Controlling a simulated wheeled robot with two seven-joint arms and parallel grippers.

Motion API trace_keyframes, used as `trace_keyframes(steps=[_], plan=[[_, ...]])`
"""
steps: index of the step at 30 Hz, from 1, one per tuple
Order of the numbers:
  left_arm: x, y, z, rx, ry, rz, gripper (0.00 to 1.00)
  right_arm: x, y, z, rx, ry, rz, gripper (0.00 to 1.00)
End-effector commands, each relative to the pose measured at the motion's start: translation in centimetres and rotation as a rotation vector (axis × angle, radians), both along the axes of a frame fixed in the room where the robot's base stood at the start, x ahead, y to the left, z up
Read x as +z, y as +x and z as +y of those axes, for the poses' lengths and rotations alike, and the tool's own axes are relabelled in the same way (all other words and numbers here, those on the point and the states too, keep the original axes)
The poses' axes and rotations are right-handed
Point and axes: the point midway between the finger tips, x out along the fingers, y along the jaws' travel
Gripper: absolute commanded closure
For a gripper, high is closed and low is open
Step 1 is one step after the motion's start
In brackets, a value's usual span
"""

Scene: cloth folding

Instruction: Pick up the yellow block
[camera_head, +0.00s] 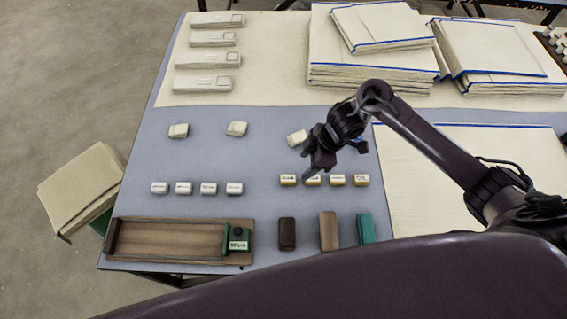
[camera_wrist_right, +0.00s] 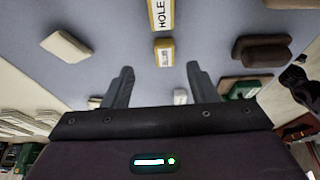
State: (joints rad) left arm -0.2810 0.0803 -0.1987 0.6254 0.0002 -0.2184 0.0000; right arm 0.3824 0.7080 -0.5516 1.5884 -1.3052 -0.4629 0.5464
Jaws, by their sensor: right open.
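A row of several small yellow-sided blocks with white labelled tops lies on the blue-grey table; the leftmost yellow block (camera_head: 288,180) and the rightmost yellow block (camera_head: 361,180) show clearly. In the right wrist view, my right gripper (camera_wrist_right: 160,72) is open and empty. A yellow block (camera_wrist_right: 163,52) appears just beyond the gap between the fingers, and a nearer-looking one labelled "HOLE" (camera_wrist_right: 159,14) is at the top edge. My left gripper is not in view.
White blocks (camera_head: 184,188) lie to the left in a row, with three pale blocks (camera_head: 237,128) behind. A wooden tray (camera_head: 171,222) and brown (camera_head: 287,234), tan (camera_head: 328,231) and teal (camera_head: 365,229) blocks stand in front. Stacked cloths (camera_head: 370,70) lie at the back.

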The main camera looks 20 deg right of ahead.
Motion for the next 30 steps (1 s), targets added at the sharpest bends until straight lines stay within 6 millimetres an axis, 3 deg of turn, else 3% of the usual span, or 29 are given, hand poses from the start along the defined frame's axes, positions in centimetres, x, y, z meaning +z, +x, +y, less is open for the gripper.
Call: trace_keyframes(steps=[3, 8, 16, 21, 25, 30], plan=[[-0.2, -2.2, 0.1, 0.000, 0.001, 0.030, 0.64, -1.2, 0.0, 0.5, 0.000, 0.000, 0.005, 0.47], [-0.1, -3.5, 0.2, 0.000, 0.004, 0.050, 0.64, -2.9, 0.1, 1.2, -0.001, 0.001, 0.005, 0.47], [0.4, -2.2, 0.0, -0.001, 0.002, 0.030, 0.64, -6.4, 0.4, 2.6, -0.001, 0.001, 0.003, 0.47], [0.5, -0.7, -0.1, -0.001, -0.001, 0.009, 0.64, -7.0, 0.5, 2.8, 0.001, -0.001, 0.000, 0.47], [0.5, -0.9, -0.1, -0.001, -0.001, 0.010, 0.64, -7.0, 0.5, 2.8, 0.001, -0.001, 0.000, 0.47], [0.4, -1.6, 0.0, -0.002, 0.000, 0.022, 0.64, -7.0, 0.5, 2.8, 0.000, 0.000, 0.000, 0.68]])
